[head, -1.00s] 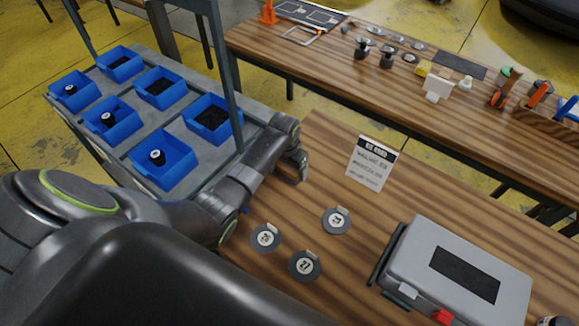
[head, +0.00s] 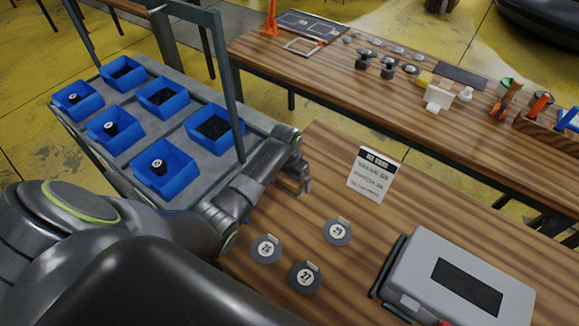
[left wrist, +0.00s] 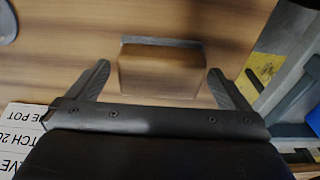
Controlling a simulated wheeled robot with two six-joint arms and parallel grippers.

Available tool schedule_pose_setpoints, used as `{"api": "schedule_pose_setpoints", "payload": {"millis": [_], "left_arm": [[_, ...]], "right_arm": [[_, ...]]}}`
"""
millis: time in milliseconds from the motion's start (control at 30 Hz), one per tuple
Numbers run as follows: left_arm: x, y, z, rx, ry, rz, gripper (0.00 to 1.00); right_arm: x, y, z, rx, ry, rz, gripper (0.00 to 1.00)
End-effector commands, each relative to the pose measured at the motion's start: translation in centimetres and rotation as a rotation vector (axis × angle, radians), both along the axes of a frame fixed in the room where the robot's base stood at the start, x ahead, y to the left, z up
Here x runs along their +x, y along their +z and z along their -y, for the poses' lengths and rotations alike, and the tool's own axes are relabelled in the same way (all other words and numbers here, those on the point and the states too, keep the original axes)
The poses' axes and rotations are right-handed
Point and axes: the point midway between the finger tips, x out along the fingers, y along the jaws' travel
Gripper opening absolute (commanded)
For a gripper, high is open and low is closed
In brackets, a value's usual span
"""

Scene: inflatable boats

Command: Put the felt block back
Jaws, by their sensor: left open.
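The felt block (left wrist: 162,68), a brown wood-coloured block with a grey strip along its far edge, shows in the left wrist view on the wooden table. It lies between the spread fingers of my left gripper (left wrist: 160,80), with a gap on each side. In the head view my left gripper (head: 296,184) is low over the near table's left end, left of the white sign. It is open and holds nothing. I cannot make out the block in the head view. My right gripper is not in view.
The white sign (head: 374,175) stands close to the gripper. Numbered discs (head: 337,231) lie nearer me, and a grey case (head: 415,262) sits to the right. A cart with several blue bins (head: 162,170) stands left. A second table (head: 330,75) is behind.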

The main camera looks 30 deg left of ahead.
Motion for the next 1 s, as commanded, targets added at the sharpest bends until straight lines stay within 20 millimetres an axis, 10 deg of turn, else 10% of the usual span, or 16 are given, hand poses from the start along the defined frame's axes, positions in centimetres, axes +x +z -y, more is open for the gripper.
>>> {"api": "schedule_pose_setpoints", "payload": {"millis": [600,1000], "left_arm": [[-1.1,10.2,-0.2,0.002,0.000,0.003,1.00],[-1.3,11.3,-0.2,0.000,0.001,0.000,1.00]], "right_arm": [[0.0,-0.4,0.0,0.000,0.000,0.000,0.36],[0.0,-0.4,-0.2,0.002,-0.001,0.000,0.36]]}}
